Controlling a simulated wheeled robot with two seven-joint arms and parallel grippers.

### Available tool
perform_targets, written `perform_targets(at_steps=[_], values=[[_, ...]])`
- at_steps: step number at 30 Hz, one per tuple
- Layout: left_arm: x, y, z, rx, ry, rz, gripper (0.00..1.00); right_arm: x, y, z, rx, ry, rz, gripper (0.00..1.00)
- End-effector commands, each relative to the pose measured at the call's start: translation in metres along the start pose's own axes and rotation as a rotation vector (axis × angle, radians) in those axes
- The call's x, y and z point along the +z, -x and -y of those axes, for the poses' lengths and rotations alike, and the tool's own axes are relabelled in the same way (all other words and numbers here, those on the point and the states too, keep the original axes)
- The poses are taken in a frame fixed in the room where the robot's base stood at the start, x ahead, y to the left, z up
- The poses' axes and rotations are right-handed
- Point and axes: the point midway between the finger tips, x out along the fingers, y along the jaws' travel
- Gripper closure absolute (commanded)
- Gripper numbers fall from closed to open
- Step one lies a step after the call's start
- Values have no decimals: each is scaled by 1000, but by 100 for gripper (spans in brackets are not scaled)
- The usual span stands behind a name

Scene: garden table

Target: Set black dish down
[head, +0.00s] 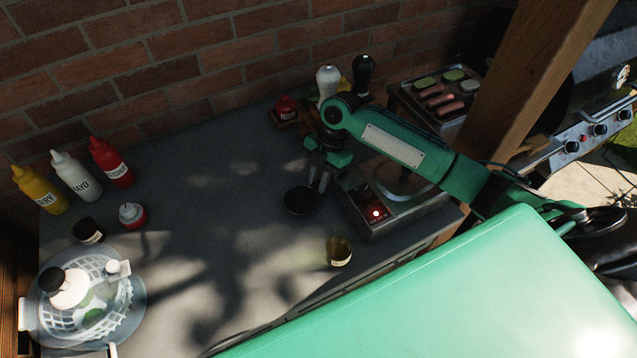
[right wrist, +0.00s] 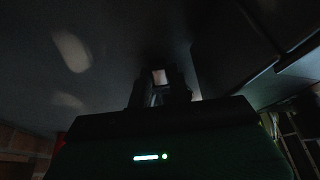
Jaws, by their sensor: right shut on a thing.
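The small round black dish (head: 299,201) is in the middle of the grey table, just left of the metal appliance. My right gripper (head: 318,182) points down and is shut on the dish at its right side. I cannot tell whether the dish touches the table or is slightly above it. In the right wrist view my right gripper (right wrist: 158,92) is dark, and the dish cannot be made out there. My left gripper is not in view.
A metal appliance (head: 395,208) with a red-lit panel stands right of the dish. A small jar (head: 339,250) stands in front. Squeeze bottles (head: 111,162) and a basket (head: 82,300) are at left. Grey tabletop (head: 210,190) left of the dish is clear.

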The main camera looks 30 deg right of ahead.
Motion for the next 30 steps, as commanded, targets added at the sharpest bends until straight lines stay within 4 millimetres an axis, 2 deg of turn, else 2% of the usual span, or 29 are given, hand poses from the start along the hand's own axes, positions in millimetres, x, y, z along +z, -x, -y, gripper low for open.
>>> perform_targets(at_steps=[9, 10, 11, 22, 30], values=[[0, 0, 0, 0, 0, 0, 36, 1, -2, 0, 0, 0, 0, 100], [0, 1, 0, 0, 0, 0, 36, 1, -1, 0, 0, 0, 0, 77], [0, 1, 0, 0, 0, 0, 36, 0, -1, 0, 0, 0, 0, 72], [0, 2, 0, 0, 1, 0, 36, -1, 2, 0, 1, 1, 0, 72], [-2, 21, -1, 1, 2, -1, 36, -2, 26, 0, 1, -1, 2, 72]])
